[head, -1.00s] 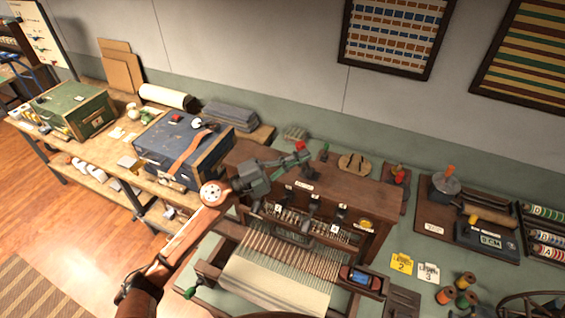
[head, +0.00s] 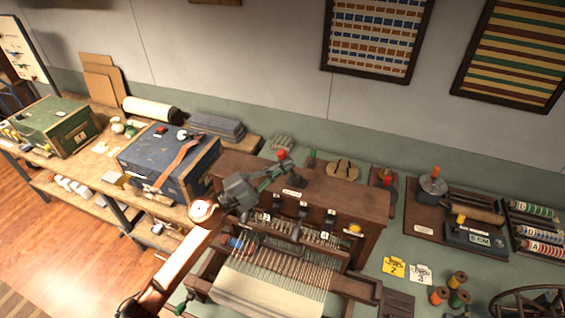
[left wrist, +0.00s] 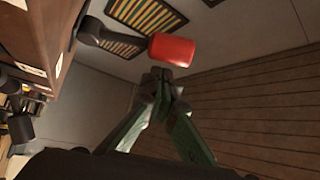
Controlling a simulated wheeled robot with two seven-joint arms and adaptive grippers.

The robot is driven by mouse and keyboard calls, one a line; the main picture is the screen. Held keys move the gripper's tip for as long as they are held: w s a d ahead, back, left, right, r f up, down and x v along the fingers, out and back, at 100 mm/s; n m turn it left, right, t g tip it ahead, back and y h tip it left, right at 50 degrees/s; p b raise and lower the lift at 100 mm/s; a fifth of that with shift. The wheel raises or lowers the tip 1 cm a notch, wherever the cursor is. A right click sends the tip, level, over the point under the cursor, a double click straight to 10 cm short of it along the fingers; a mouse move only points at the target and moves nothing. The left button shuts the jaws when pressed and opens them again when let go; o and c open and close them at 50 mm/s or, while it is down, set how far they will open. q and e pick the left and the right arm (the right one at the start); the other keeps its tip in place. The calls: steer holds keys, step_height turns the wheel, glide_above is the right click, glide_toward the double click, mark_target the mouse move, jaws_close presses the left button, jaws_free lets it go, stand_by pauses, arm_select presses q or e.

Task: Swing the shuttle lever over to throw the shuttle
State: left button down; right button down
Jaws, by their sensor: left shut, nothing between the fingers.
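The shuttle lever's red knob (head: 281,154) stands at the top of the wooden loom (head: 345,205). In the left wrist view the red knob (left wrist: 172,50) sits on a dark arm. My left gripper (head: 284,166) is shut and empty right beside the knob. In the left wrist view its fingertips (left wrist: 160,77) meet just below the knob; I cannot tell whether they touch it. The blue shuttle (head: 235,243) shows at the left side of the loom, partly hidden by my arm. The shuttle box (head: 362,288) at the right side looks empty. My right gripper is out of view.
A blue case (head: 170,155) and a green case (head: 57,125) stand on the bench to the left. Yellow (head: 394,267) and white (head: 421,274) number cards, thread spools (head: 459,299) and a winder board (head: 440,215) lie to the right.

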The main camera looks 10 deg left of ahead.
arm_select(q)
steer(key=s+a+f+b, duration=0.1)
steer(key=s+a+f, duration=0.1)
steer(key=s+a, duration=0.4)
steer(key=shift+s+b, duration=0.3)
steer(key=shift+s, duration=0.2)
steer(key=shift+f, duration=0.1)
stand_by(0.5)
